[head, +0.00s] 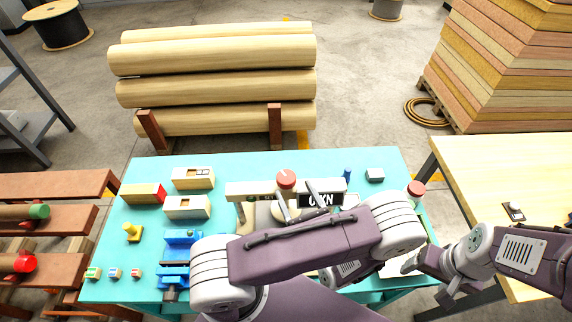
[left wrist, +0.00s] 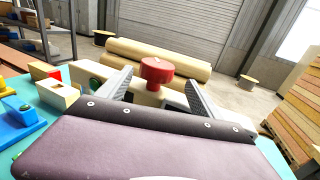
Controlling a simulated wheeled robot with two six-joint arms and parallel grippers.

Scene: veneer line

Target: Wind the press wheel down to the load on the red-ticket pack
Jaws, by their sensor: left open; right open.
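The press wheel (head: 286,178) is a red knob on top of the press's pale crossbeam (head: 248,189), on the teal table. In the left wrist view the wheel (left wrist: 157,72) shows between the two fingers. My left gripper (head: 293,190) is open, one finger to each side of the wheel; I cannot tell whether they touch it. A black display (head: 321,200) on the beam reads "0KN", partly crossed by the gripper. My left arm hides the space under the beam, and I cannot make out a red-ticket pack there. My right gripper (head: 428,280) is open at the table's right front.
On the table's left are a block with a red end (head: 143,193), two pale boxes (head: 193,178), blue clamps (head: 183,238), a yellow piece (head: 132,231) and small striped blocks (head: 114,273). A red-topped jar (head: 416,190) stands right. Logs (head: 212,90) lie behind.

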